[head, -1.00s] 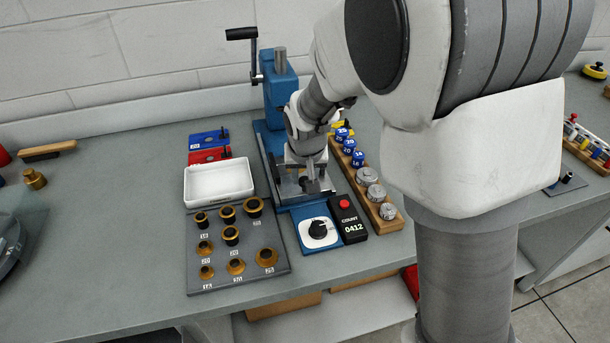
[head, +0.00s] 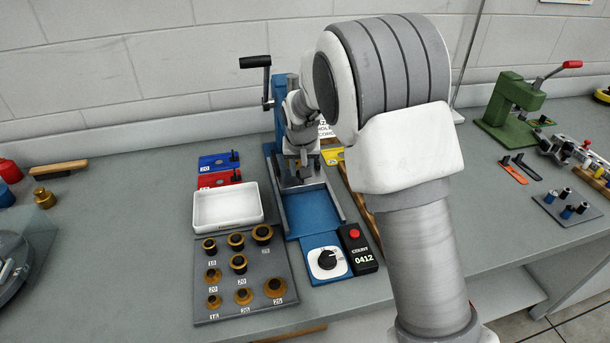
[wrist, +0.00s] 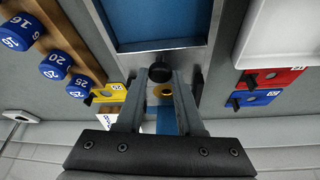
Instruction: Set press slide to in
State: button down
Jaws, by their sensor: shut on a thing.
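The blue arbor press (head: 281,97) stands at the back of the bench, with a black crank handle at its upper left. Its grey press slide (head: 297,184) sits at the rear of the blue bed, beneath the press, and the front of the bed (head: 314,212) is bare. My gripper (head: 299,170) is over the slide, partly hidden by my wrist. In the wrist view, my gripper's fingers (wrist: 161,82) are shut on the slide's black knob (wrist: 160,72). A brass ring (wrist: 163,91) shows between the fingers.
A white tray (head: 225,227) and red and blue plates lie left of the press. In front are a dial box (head: 326,282), a counter box (head: 358,262) and a rack of brass bushings (head: 202,312). A green press (head: 515,100) stands at right.

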jog(key=shift+w+a+r, duration=0.1)
jog(key=shift+w+r, duration=0.05)
jog(key=shift+w, duration=0.05)
jog(key=c, duration=0.5)
grip_release()
jog(key=p+v, duration=0.1)
jog(key=v, duration=1.6)
jog(key=shift+s+p, duration=0.15)
jog(key=shift+p, duration=0.15)
jog(key=shift+r, duration=0.1)
